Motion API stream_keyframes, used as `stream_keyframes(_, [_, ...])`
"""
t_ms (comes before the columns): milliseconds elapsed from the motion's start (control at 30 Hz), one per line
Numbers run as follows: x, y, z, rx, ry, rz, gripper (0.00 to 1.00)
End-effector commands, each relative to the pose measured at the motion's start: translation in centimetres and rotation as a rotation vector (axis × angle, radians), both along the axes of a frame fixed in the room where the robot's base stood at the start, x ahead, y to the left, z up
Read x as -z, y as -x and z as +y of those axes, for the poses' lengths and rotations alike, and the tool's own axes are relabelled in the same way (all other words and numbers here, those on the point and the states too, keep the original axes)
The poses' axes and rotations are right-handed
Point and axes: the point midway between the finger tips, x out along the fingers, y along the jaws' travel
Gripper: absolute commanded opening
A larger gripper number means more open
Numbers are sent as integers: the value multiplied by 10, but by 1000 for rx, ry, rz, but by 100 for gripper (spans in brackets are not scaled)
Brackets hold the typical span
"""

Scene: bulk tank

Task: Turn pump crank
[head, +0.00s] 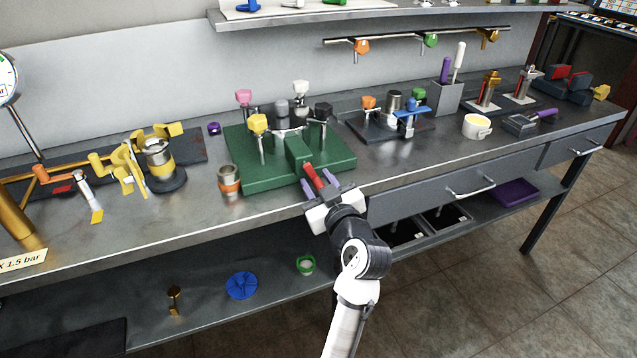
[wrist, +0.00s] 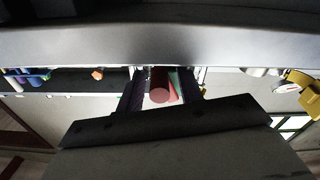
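A red handle (head: 314,177) sticks out from the front of a green block on a green base (head: 335,161) on the bench. The frames do not label which part is the pump crank. My gripper (head: 320,187) is at the bench's front edge with its purple fingers apart, one on each side of the red handle. In the wrist view the round end of the red handle (wrist: 160,86) shows between the two dark fingers (wrist: 164,92), with gaps beside it. The handle's inner part is hidden in that view.
Valves with pink, yellow, white and black knobs (head: 257,124) stand on the green base. A copper-banded cup (head: 229,180) stands left of it. Further left are yellow fittings (head: 128,168) and an orange-ended lever (head: 41,174). A white cup (head: 477,126) stands at right.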

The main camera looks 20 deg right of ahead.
Motion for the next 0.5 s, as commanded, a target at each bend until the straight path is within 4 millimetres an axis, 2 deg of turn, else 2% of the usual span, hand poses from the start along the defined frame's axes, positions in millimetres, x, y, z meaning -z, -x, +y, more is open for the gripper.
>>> stream_keyframes(33, [0, 0, 0, 0, 0, 0, 29])
stream_keyframes(267, [0, 0, 0, 0, 0, 0, 0])
stream_keyframes(500, [0, 0, 0, 2, -20, 0, 0])
